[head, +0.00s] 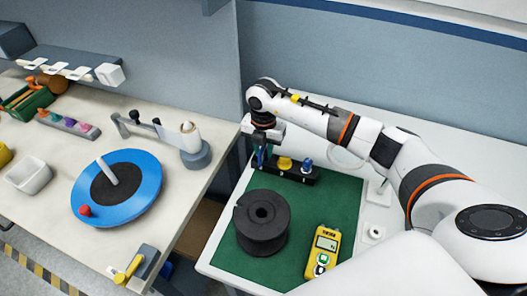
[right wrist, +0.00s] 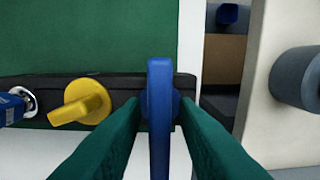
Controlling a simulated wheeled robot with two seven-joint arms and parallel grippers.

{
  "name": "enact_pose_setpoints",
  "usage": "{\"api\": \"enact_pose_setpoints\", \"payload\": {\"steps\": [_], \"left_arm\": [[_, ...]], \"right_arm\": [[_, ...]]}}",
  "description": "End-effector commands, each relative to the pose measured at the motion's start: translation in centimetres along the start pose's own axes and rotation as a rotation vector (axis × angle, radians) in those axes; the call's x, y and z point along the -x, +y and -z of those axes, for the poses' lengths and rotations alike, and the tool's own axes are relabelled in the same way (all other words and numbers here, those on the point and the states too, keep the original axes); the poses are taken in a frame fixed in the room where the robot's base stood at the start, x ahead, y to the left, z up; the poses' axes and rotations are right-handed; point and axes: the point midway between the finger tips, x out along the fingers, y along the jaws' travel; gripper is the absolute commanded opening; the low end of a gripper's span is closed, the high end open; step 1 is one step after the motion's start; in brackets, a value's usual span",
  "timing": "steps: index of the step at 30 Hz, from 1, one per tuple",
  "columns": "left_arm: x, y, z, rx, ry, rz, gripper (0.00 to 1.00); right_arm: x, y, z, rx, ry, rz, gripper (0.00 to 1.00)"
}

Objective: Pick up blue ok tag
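In the head view the right gripper (head: 262,153) points down at the left end of the rack (head: 300,177), hiding most of the tag. My left gripper is not in view.
A grey cylinder (right wrist: 299,78) is at the right wrist view's right edge.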

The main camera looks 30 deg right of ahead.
Motion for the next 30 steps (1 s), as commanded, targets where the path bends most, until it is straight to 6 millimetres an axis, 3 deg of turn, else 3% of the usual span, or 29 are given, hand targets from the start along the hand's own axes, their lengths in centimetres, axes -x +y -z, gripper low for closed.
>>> {"api": "enact_pose_setpoints", "payload": {"steps": [1, 5, 16, 30], "left_arm": [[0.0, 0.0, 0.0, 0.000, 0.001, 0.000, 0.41], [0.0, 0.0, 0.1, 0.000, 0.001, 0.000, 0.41], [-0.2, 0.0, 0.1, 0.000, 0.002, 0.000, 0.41], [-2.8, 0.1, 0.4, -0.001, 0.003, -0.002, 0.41]], "right_arm": [[0.0, 0.0, 0.0, 0.000, 0.000, 0.000, 0.18], [0.1, 0.0, 0.0, 0.000, 0.000, 0.000, 0.00], [0.6, -0.1, 0.1, -0.001, 0.002, 0.003, 0.00], [8.7, -0.1, 0.1, -0.001, 0.003, 0.004, 0.00]]}}
